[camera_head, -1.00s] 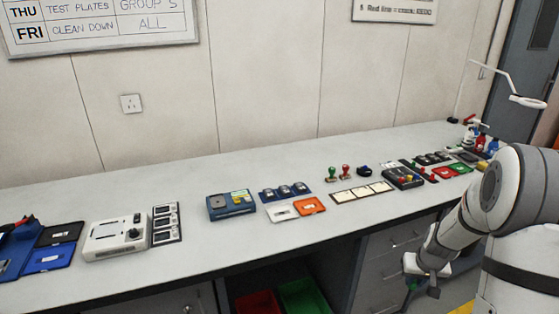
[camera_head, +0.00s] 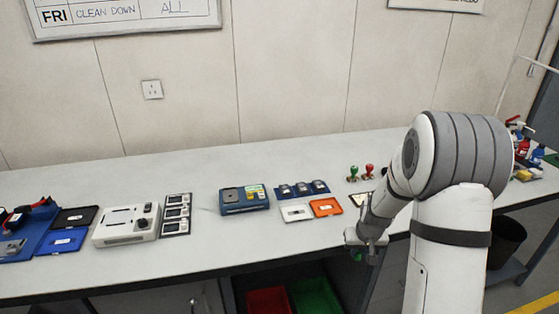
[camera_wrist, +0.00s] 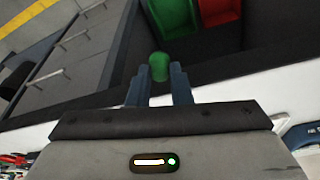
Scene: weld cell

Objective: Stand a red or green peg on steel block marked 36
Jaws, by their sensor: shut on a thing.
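My gripper (camera_head: 368,247) is in front of the bench's front edge, at the right of centre in the head view. In the wrist view its two fingers (camera_wrist: 159,88) are shut on a green peg (camera_wrist: 159,65), whose rounded end shows between the fingertips. Only a small green bit of the peg shows below the gripper in the head view. No number 36 is readable. A grey block-like thing (camera_head: 12,247) lies on a blue mat at the far left, too small to identify.
The bench (camera_head: 90,285) holds a white device (camera_head: 125,226), a blue device (camera_head: 244,200), an orange tray (camera_head: 326,207) and green and red knobbed pieces (camera_head: 353,172). Red (camera_head: 269,301) and green (camera_head: 316,298) bins stand below. My arm hides the bench's right part.

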